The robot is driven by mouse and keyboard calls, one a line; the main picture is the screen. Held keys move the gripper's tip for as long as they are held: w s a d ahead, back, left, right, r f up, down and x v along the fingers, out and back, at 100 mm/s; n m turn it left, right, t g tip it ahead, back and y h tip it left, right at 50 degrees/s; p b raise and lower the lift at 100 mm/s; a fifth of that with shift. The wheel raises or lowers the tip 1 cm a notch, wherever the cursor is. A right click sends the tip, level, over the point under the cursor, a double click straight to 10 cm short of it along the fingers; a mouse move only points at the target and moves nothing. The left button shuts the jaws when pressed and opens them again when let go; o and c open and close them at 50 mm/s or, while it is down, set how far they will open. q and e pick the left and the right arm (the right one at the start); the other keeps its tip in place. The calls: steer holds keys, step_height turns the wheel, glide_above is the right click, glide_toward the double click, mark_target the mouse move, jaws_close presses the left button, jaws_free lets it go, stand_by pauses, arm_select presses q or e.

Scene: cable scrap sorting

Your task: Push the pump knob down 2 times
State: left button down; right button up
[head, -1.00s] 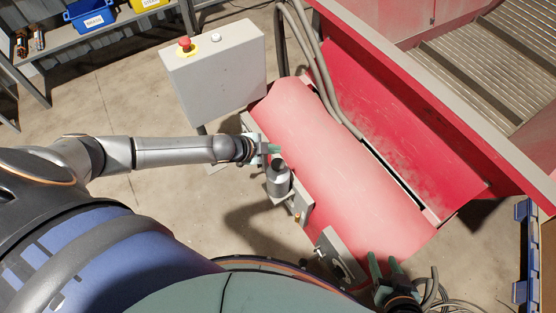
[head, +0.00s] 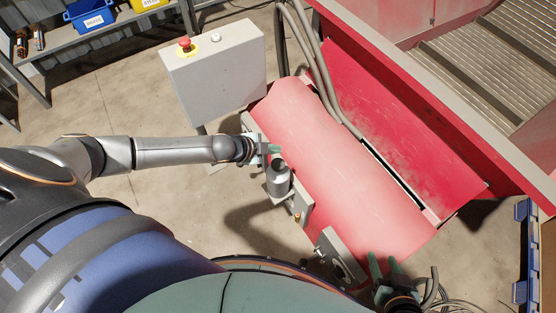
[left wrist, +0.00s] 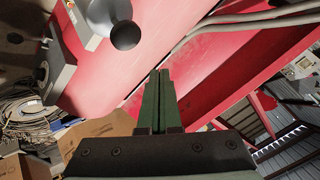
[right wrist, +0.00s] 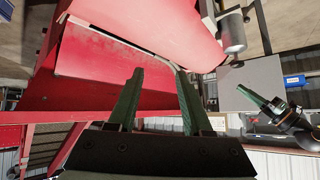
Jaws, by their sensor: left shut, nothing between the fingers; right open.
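The pump is a grey cylinder (head: 278,184) with a dark round knob (head: 279,165) on top, mounted on the near side of the red machine. The knob shows as a dark ball in the left wrist view (left wrist: 125,35), left of and beyond my left fingertips. My left gripper (head: 273,149) is shut and empty, with its green fingertips just beside the knob in the head view. I cannot tell whether they touch it; a gap shows in the left wrist view. My right gripper (head: 383,262) is open and empty near the machine's lower end. The right wrist view shows the cylinder (right wrist: 232,34).
The red machine cover (head: 345,165) fills the middle. A grey control box (head: 218,72) with a red button (head: 184,43) stands behind my left gripper. Grey hoses (head: 322,75) run over the cover. A shelf with a blue bin (head: 90,16) is at the upper left.

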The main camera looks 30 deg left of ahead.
arm_select(q)
steer(key=shift+d, duration=0.1)
arm_select(e)
steer(key=shift+f, duration=0.1)
arm_select(q)
steer(key=shift+d+r, duration=0.1)
steer(key=shift+r+b, duration=1.9)
steer(key=shift+b, duration=0.05)
arm_select(e)
steer(key=shift+s+d+f, duration=0.15)
steer(key=shift+d+f, duration=0.15)
steer(key=shift+f, duration=0.6)
steer(key=shift+s+d+f, duration=0.1)
steer(key=shift+d+f, duration=0.2)
steer(key=shift+f, duration=0.55)
steer(key=shift+s+d+f, duration=0.15)
steer(key=shift+d+f, duration=0.15)
steer(key=shift+f, duration=0.6)
arm_select(q)
steer(key=shift+f, duration=0.1)
